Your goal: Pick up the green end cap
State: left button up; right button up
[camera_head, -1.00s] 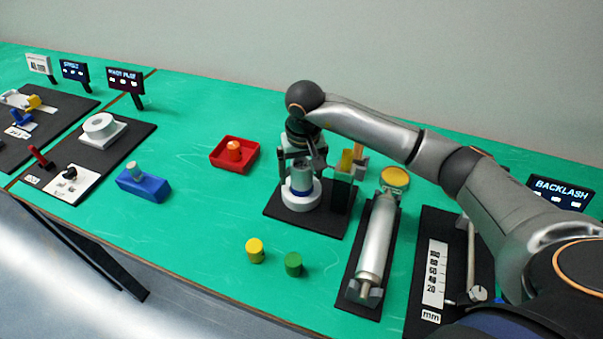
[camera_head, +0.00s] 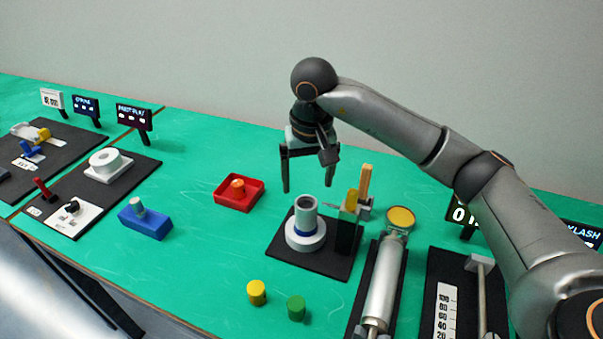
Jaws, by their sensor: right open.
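The green end cap (camera_head: 296,308) is a small upright cylinder on the green table near its front edge. A yellow cap (camera_head: 257,293) of similar size stands just left of it. My right gripper (camera_head: 306,190) is open and empty, fingers pointing down. It hangs above and behind the white round fixture (camera_head: 306,238), well back from the green cap. The fixture holds an upright grey cylinder with a blue band (camera_head: 306,218). My left gripper is not in view.
A red tray (camera_head: 222,197) with an orange piece and a blue block (camera_head: 145,223) stand to the left. A metal roller (camera_head: 384,290) on a black base lies right of the caps, beside a scale board (camera_head: 430,290). The table left of the caps is clear.

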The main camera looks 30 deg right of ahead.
aim_at(296, 304)
jog(key=k+j, duration=0.65)
jog(key=k, duration=0.25)
